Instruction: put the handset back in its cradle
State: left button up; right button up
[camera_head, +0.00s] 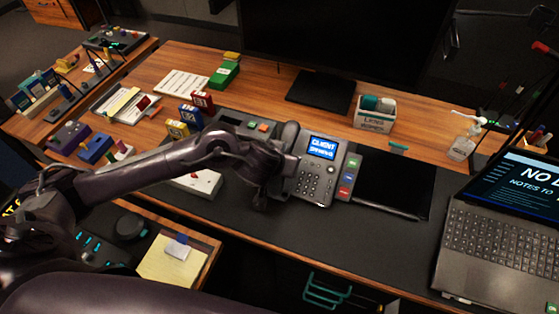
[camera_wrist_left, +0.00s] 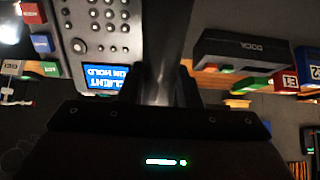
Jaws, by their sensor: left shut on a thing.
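The desk phone (camera_head: 321,172) stands on the dark desk mat, its screen lit with "CLIENT ON HOLD"; its keypad and screen show upside down in the left wrist view (camera_wrist_left: 105,30). My left gripper (camera_wrist_left: 160,88) is shut on the grey handset (camera_wrist_left: 168,35), which lies along the handset side of the phone. In the head view one end of the handset (camera_head: 290,134) shows above my gripper, at the phone's left edge. My wrist hides most of the handset and the cradle, so I cannot tell whether it touches the cradle. My right gripper is not in view.
A dark dock box (camera_wrist_left: 250,48) stands just beside the handset. A black tablet (camera_head: 393,184) lies right of the phone, and a laptop (camera_head: 500,220) is farther right. The monitor stand (camera_head: 318,92) is behind. Coloured boxes (camera_head: 190,116) stand at left.

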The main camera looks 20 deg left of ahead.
pick_arm(q)
jog(key=shift+b+x, duration=0.9)
jog(key=shift+x, duration=0.75)
jog(key=shift+w+f, duration=0.3)
jog(key=shift+w+f, duration=0.25)
jog(key=shift+f, duration=0.05)
dwell(0.5)
jog(key=o, duration=1.2)
jog(key=shift+c, duration=0.2)
